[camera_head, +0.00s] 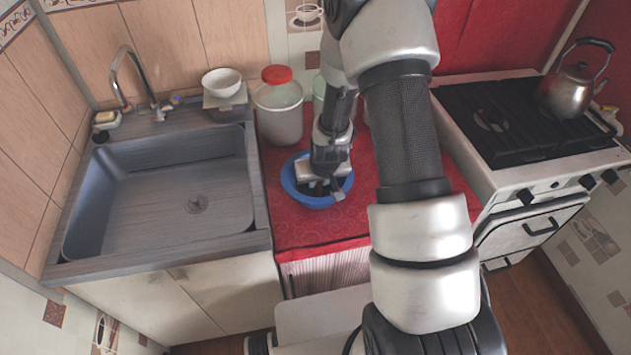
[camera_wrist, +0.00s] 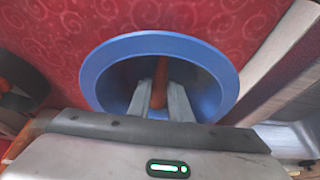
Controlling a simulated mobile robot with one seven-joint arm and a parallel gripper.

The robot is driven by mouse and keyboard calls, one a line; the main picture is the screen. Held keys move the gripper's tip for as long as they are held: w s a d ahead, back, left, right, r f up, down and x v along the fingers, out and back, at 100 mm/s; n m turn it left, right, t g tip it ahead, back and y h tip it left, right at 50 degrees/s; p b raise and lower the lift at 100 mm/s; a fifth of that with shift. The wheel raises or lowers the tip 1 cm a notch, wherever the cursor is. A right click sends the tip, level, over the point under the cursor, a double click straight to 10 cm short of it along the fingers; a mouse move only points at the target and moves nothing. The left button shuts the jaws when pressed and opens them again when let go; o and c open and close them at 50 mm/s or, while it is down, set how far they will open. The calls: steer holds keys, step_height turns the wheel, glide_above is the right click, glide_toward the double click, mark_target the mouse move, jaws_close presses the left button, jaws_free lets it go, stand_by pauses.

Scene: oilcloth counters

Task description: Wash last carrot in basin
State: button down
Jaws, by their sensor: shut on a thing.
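A blue basin (camera_head: 320,203) stands on the red oilcloth counter. It also shows in the wrist view (camera_wrist: 100,70), with its rim around my fingers. My gripper (camera_head: 318,190) reaches down into the basin from above. In the wrist view my gripper (camera_wrist: 160,105) is shut on an orange carrot (camera_wrist: 160,75), which sits between the two fingers inside the basin. The carrot's lower end and any contact with the basin floor cannot be made out. In the head view my gripper hides most of the basin's inside, and I cannot make out the carrot there.
An empty grey sink (camera_head: 170,195) with a tap (camera_head: 135,80) lies left of the red counter (camera_head: 300,231). A white container with a red lid (camera_head: 279,118) stands behind the basin. A white bowl (camera_head: 221,82) sits back left. A stove (camera_head: 515,115) with a kettle (camera_head: 570,93) is right.

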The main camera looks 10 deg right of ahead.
mark_target(318, 188)
step_height(318, 188, up, 11)
steer(key=p, duration=0.6)
steer(key=shift+f, duration=0.2)
steer(key=shift+r, duration=0.1)
stand_by(2.1)
step_height(318, 188, up, 4)
steer(key=shift+f+p, duration=0.1)
steer(key=shift+p, duration=0.9)
